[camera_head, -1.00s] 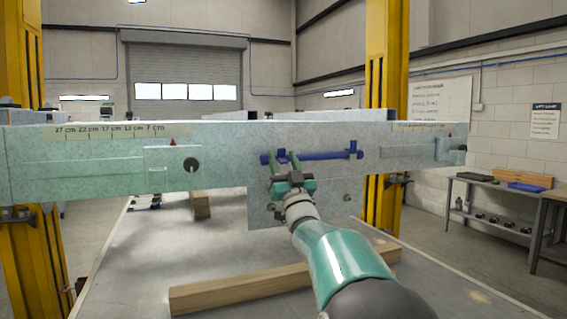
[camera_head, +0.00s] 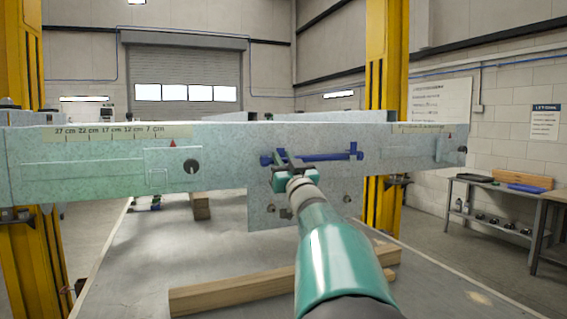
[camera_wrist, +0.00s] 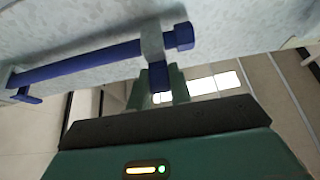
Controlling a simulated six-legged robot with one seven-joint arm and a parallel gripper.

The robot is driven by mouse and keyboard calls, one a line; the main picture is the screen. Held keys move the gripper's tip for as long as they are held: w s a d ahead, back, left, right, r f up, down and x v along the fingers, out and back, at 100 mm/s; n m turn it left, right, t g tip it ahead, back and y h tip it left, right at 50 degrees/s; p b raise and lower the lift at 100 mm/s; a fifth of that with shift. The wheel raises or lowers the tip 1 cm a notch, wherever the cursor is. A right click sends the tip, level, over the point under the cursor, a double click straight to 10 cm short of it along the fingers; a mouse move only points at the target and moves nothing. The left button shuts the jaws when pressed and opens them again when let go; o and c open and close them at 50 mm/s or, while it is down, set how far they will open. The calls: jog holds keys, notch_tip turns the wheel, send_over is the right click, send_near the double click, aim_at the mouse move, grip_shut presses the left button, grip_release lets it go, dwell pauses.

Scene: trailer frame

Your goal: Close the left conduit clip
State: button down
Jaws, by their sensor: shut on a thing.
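A blue conduit (camera_head: 325,157) runs along the face of the pale metal beam. In the wrist view the conduit (camera_wrist: 85,62) has a thicker blue head at its right end. The left conduit clip (camera_head: 281,155) is near the conduit's left end. In the wrist view the clip (camera_wrist: 152,42) shows as a grey band across the conduit with a blue tab. My gripper (camera_head: 286,170) is at this clip, its green fingers shut on the blue tab. Its fingertips show in the wrist view (camera_wrist: 158,88). Whether the clip is latched cannot be told.
A second blue clip (camera_head: 354,150) is at the conduit's right end. The beam (camera_head: 100,170) spans the view, with a dark knob (camera_head: 191,166) on its left part. A wooden block (camera_head: 230,291) lies on the table below. Yellow posts (camera_head: 388,60) stand behind.

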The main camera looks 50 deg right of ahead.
jog(key=shift+w+d+r+g+y, duration=0.1)
jog(key=shift+r+g+y, duration=0.25)
jog(key=shift+g+y, duration=0.5)
jog(key=shift+w+r+g+y, duration=0.1)
jog(key=shift+r+g+y, duration=0.3)
jog(key=shift+g, duration=0.85)
jog(key=shift+w+d+r+g+y, duration=0.15)
jog(key=shift+g+y, duration=0.35)
jog(key=shift+g, duration=0.3)
jog(key=shift+w+r+g+y, duration=0.15)
jog(key=shift+g+y, duration=0.3)
jog(key=shift+g, duration=0.35)
jog(key=shift+w+d+r+g+y, duration=0.15)
jog(key=shift+g+y, duration=0.55)
jog(key=shift+g, duration=0.4)
jog(key=c, duration=1.3)
grip_release()
jog(key=shift+o, duration=0.2)
jog(key=v, duration=1.3)
jog(key=shift+r, duration=0.5)
